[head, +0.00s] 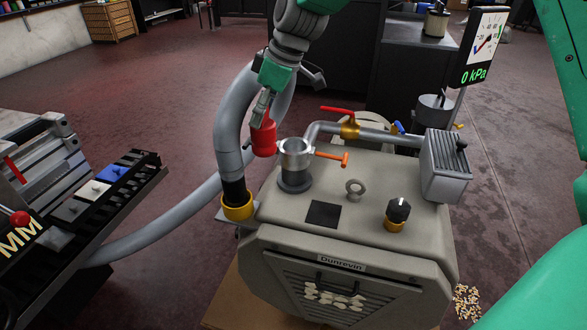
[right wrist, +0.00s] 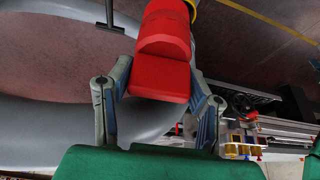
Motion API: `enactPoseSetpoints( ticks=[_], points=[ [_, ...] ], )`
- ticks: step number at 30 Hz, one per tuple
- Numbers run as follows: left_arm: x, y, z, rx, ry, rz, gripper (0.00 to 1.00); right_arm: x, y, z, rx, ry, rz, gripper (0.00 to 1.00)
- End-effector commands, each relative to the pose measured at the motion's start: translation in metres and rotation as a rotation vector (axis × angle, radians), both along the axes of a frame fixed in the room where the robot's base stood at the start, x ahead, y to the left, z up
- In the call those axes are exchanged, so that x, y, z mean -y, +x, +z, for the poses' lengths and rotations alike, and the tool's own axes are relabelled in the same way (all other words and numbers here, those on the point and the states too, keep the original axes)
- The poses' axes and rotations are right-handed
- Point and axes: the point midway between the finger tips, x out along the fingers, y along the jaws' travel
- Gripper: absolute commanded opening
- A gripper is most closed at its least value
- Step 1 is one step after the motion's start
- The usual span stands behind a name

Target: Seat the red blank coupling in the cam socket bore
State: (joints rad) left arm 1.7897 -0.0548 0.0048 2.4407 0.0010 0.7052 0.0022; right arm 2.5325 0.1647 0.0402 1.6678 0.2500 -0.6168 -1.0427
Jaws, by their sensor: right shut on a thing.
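The red blank coupling (head: 263,138) hangs roughly upright from my right gripper (head: 262,106) in the head view. In the right wrist view the coupling (right wrist: 163,60) sits between the two fingers of that gripper (right wrist: 158,92), which is shut on it. The cam socket (head: 296,158) is a silver cup on a dark base on top of the grey machine (head: 290,213), with an orange lever (head: 332,157) pointing right. The coupling is just left of the socket, apart from its bore; its exact height over the machine is hard to tell. My left gripper is not in view.
A thick grey hose (head: 229,130) stands close left of the coupling, ending in a yellow collar (head: 237,207). A pipe with a red-handled valve (head: 348,128) runs behind the socket. The gauge (head: 484,45) reads 0 kPa.

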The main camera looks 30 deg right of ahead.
Motion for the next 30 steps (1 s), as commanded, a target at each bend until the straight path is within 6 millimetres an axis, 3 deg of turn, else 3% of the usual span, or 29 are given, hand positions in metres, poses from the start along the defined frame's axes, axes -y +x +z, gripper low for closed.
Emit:
enactPoseSetpoints(
  ticks=[1,6,10,14,30],
  points=[
    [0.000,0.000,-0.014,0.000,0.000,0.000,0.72,0.018,0.010,0.000,0.010,0.003,0.053,0.00],
    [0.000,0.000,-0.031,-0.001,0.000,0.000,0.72,0.067,0.022,0.014,0.010,-0.005,0.227,0.00],
    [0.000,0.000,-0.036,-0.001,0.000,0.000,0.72,0.088,0.022,0.020,0.009,-0.008,0.298,0.00],
    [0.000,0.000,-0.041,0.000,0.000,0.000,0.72,0.095,0.021,0.015,0.006,-0.010,0.325,0.00],
    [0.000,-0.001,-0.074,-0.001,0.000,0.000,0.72,0.095,0.021,-0.063,0.003,-0.009,0.324,0.00]
  ],
)
